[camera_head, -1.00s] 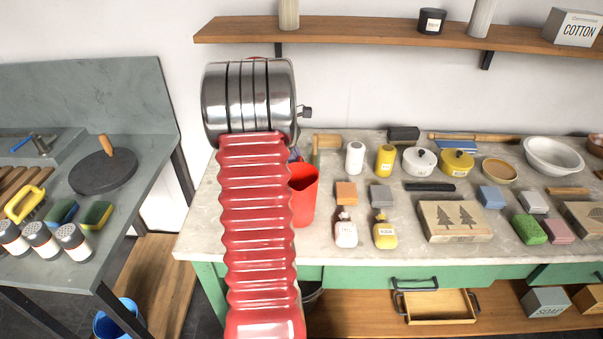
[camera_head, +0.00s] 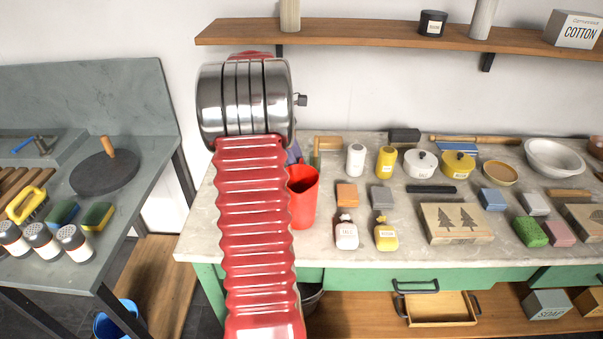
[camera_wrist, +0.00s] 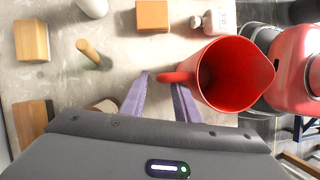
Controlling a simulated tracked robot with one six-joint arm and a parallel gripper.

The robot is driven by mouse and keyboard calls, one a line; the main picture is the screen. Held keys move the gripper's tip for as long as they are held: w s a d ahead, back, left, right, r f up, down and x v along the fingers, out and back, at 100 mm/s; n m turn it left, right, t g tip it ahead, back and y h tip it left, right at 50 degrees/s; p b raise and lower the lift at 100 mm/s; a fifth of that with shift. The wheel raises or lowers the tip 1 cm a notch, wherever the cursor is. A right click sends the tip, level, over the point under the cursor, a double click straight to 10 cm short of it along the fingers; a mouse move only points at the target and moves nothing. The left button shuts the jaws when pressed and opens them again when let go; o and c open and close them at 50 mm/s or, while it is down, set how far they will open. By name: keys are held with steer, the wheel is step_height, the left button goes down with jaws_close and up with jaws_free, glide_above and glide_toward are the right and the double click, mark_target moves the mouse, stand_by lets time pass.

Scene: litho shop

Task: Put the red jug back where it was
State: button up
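The red jug (camera_head: 303,205) is at the left part of the stone-topped bench in the head view, partly hidden by my red arm. In the wrist view the jug (camera_wrist: 238,75) shows its open, empty-looking mouth, with its spout to the right and its handle to the left. My gripper (camera_wrist: 161,82) has its two purple fingers apart, with the end of the handle at the gap between their tips. I see no firm closing on the handle. In the head view my gripper is mostly hidden behind my arm.
A white bottle (camera_head: 346,234) and a yellow bottle (camera_head: 385,236) stand right of the jug. An orange block (camera_head: 347,194) and a grey block (camera_head: 382,197) lie behind them. A wooden-handled tool (camera_wrist: 92,54) stands near the fingers. Bare bench shows at the front left.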

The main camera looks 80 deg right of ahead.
steer(key=v, duration=0.8)
stand_by(0.6)
steer(key=w+a+r+t+h, duration=0.1)
steer(key=w+a+r+t, duration=0.1)
steer(key=w+a, duration=0.55)
steer(key=w+a+r+t+h, duration=0.1)
steer(key=w+a+r, duration=0.25)
steer(key=a, duration=0.65)
steer(key=w+a+r+t+h, duration=0.1)
steer(key=w+a+t, duration=0.1)
steer(key=w+a, duration=0.6)
steer(key=s+a+f+t+y, duration=0.1)
steer(key=s+a+f+t, duration=0.1)
steer(key=a, duration=1.3)
steer(key=s+a+f+t+y, duration=0.1)
steer(key=s+a+t, duration=0.2)
steer(key=a, duration=1.3)
steer(key=shift+s+f+y, duration=0.3)
steer(key=shift+s+f, duration=0.1)
steer(key=shift+s, duration=0.2)
